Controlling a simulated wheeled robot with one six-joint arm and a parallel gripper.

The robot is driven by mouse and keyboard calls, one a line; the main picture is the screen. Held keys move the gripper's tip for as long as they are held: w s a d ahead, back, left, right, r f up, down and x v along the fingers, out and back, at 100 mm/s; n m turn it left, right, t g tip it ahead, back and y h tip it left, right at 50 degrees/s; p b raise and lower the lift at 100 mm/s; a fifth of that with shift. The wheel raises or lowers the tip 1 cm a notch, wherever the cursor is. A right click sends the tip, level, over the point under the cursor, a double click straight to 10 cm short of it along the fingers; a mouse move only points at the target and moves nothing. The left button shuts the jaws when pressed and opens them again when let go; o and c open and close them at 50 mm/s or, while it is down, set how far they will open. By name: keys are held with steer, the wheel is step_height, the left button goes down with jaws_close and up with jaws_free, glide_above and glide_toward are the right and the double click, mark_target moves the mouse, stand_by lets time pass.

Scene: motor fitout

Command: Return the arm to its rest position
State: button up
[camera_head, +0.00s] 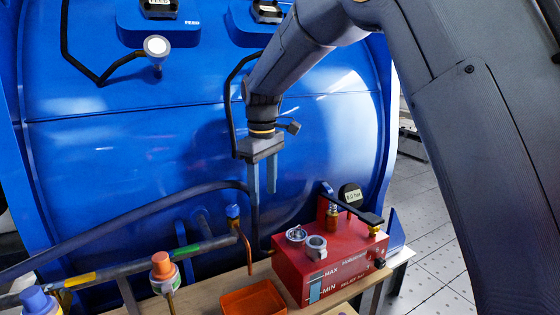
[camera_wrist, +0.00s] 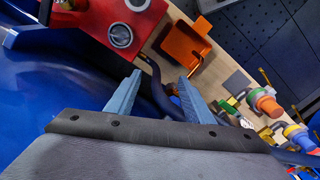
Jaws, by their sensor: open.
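My gripper (camera_head: 262,178) hangs with its fingers pointing down in front of the large blue cylindrical housing (camera_head: 120,150). It is open, with nothing between its fingers. In the wrist view my gripper (camera_wrist: 155,92) shows two grey-blue fingers spread apart, with a dark hose passing behind the gap. My arm reaches in from the upper right of the head view and bends down to the gripper. The gripper is above and to the left of the red pump box (camera_head: 345,262), apart from it in the head view.
The red box stands on a wooden bench (camera_head: 205,300) beside an orange tray (camera_head: 254,300). A dark hose (camera_head: 150,208) runs behind the gripper. Tiled floor (camera_head: 430,265) shows at right.

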steer(key=s+d+f+m, duration=0.3)
steer(key=s+d, duration=0.2)
steer(key=d, duration=0.4)
steer(key=s+d+f+m, duration=0.3)
steer(key=s+d+f, duration=0.15)
steer(key=d, duration=0.45)
steer(key=s+d+f+m, duration=0.2)
steer(key=s+d+m, duration=0.1)
steer(key=s+d, duration=0.2)
steer(key=s+d+f+m, duration=0.2)
steer(key=s+d, duration=0.3)
steer(key=s, duration=0.5)
steer(key=shift+s+f+m+t, duration=0.3)
steer(key=shift+f+m, duration=0.1)
steer(key=shift+f, duration=0.25)
